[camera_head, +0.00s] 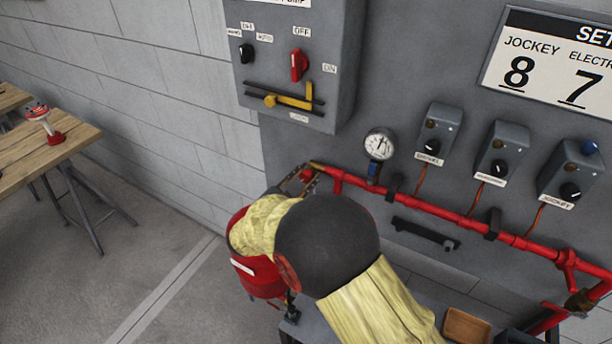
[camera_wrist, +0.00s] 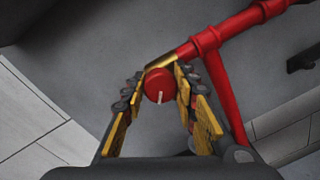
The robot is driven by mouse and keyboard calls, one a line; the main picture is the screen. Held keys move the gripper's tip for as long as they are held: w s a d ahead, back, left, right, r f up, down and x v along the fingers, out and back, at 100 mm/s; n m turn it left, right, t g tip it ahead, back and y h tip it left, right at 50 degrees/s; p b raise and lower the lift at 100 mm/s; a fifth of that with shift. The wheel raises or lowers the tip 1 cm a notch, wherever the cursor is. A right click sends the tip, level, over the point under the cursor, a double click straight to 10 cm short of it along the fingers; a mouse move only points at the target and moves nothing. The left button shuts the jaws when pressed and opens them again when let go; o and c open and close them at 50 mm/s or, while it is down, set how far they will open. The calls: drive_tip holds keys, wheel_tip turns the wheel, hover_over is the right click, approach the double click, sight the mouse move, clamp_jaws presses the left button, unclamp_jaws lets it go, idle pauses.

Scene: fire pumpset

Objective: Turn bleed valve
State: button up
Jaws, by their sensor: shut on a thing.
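The bleed valve shows in the wrist view as a round red knob (camera_wrist: 158,86) with a pale pointer line, at the end of the red pipe. In the head view the red knob (camera_head: 306,175) is small and partly covered by my gripper. My gripper (camera_wrist: 160,84) has its two fingers on either side of the knob and is shut on it, with the yellow pads flanking it. The fingers (camera_head: 300,178) also show in the head view, at the pipe's left end. The pointer line runs nearly up and down in the wrist view.
The red pipe (camera_head: 450,213) runs right along the grey panel, with a pressure gauge (camera_head: 379,145) above it. Three small control boxes, including the diesel one (camera_head: 438,133), hang further right. A grey switch box (camera_head: 295,60) is above. A wooden table (camera_head: 40,155) stands left.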

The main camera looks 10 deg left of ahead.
drive_tip(key=shift+f, duration=0.15)
drive_tip(key=o, duration=1.2)
drive_tip(key=v, duration=1.2)
